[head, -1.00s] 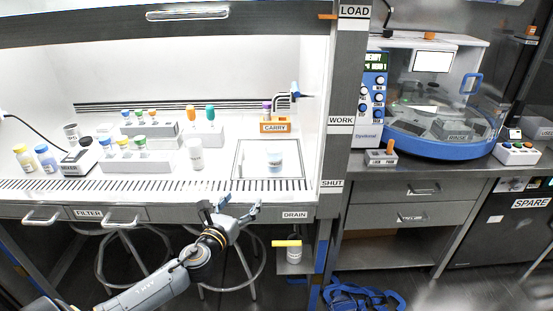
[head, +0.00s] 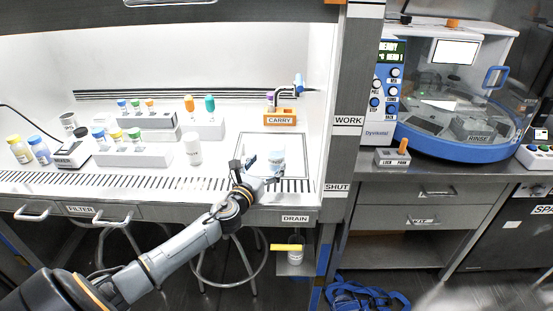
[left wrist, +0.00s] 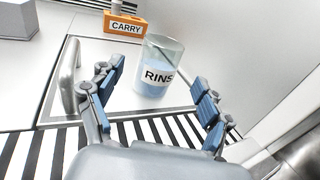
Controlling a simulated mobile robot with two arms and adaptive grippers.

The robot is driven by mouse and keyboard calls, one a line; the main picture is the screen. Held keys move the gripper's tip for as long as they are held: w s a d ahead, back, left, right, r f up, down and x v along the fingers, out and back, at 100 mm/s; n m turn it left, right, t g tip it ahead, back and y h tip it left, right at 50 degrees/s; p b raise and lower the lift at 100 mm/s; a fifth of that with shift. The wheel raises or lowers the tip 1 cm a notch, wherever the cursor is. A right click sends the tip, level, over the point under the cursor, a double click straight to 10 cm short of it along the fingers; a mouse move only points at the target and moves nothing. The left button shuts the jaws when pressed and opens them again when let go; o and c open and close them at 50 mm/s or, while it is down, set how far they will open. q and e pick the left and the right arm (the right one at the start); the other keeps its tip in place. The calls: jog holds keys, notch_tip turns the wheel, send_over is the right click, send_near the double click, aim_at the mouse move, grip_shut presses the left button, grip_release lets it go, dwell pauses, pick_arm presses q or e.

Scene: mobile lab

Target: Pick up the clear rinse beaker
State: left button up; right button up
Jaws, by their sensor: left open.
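The clear rinse beaker (left wrist: 156,68) stands upright on a pale square panel with a dark outline (left wrist: 95,90) in the left wrist view. Its label begins "RINS", and it holds pale blue liquid with a thin dark rod or line inside. It also shows in the head view (head: 278,160), on the hood floor. My left gripper (left wrist: 160,95) is open, its blue-padded fingers on either side of the near space before the beaker. The fingers do not appear to touch it. In the head view my left gripper (head: 262,172) is at the hood's front edge, partly overlapping the beaker. My right gripper is not seen.
An orange CARRY holder (left wrist: 125,26) stands behind the beaker. A white cup (head: 193,149) and tube racks (head: 130,157) stand further left. The hood's side post (head: 342,130) is at right.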

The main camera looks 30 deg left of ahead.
aim_at(272, 156)
pick_arm(q)
jog(key=w, duration=0.4)
jog(key=w+a, duration=0.1)
jog(key=w, duration=0.1)
jog(key=c, duration=1.2)
jog(key=shift+c, duration=0.5)
jog(key=shift+r, duration=0.15)
